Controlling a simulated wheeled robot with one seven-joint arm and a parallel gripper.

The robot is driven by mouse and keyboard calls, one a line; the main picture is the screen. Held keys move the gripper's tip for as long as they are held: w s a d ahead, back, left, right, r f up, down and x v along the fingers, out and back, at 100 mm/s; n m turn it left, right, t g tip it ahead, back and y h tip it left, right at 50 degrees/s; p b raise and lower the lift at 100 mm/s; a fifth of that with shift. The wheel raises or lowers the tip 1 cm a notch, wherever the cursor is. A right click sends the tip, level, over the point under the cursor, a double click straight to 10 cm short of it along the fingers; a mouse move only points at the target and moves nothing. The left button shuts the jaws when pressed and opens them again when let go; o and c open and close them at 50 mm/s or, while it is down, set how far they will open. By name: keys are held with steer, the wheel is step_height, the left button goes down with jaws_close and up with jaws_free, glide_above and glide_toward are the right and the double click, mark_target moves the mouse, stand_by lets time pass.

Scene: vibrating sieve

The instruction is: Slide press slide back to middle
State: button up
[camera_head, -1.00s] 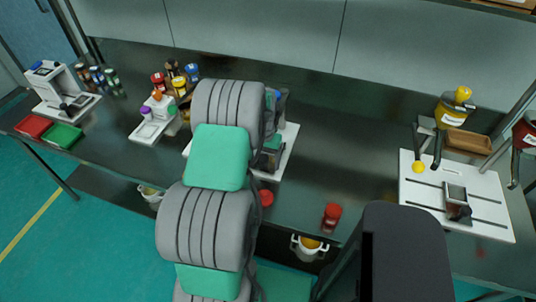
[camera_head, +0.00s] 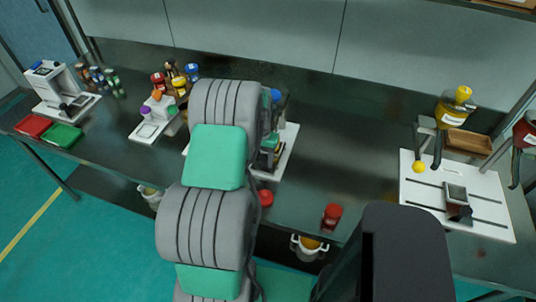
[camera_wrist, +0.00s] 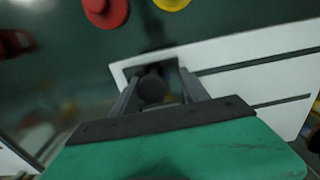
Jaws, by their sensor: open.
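My gripper (camera_wrist: 157,78) shows in the wrist view with its two grey fingers apart. A dark rounded knob (camera_wrist: 152,89) lies between the fingers; I cannot tell whether they touch it. It appears to belong to the press slide, most of which is hidden. A white base plate (camera_wrist: 235,55) with long dark slots stretches to the right of the fingers. In the head view, my arm covers my gripper and most of the middle station.
A red lid (camera_head: 266,198) and a red jar (camera_head: 332,215) stand near the front edge. A slotted white board (camera_head: 425,200) with a small dark carriage (camera_head: 457,200) is at the right. The counter between the middle station and this board is mostly clear.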

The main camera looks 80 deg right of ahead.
steer(key=shift+w+d+b, duration=0.2)
steer(key=shift+w+b, duration=0.2)
steer(key=shift+w, duration=1.65)
steer(key=shift+w+d+b, duration=0.2)
steer(key=shift+w+b, duration=0.15)
steer(key=shift+w, duration=1.65)
steer(key=shift+w+d+b, duration=0.2)
steer(key=shift+w+b, duration=0.2)
steer(key=shift+w, duration=1.65)
steer(key=shift+s, duration=0.1)
steer(key=o, duration=1.1)
steer(key=shift+r+p, duration=2.45)
steer(key=shift+r, duration=2.05)
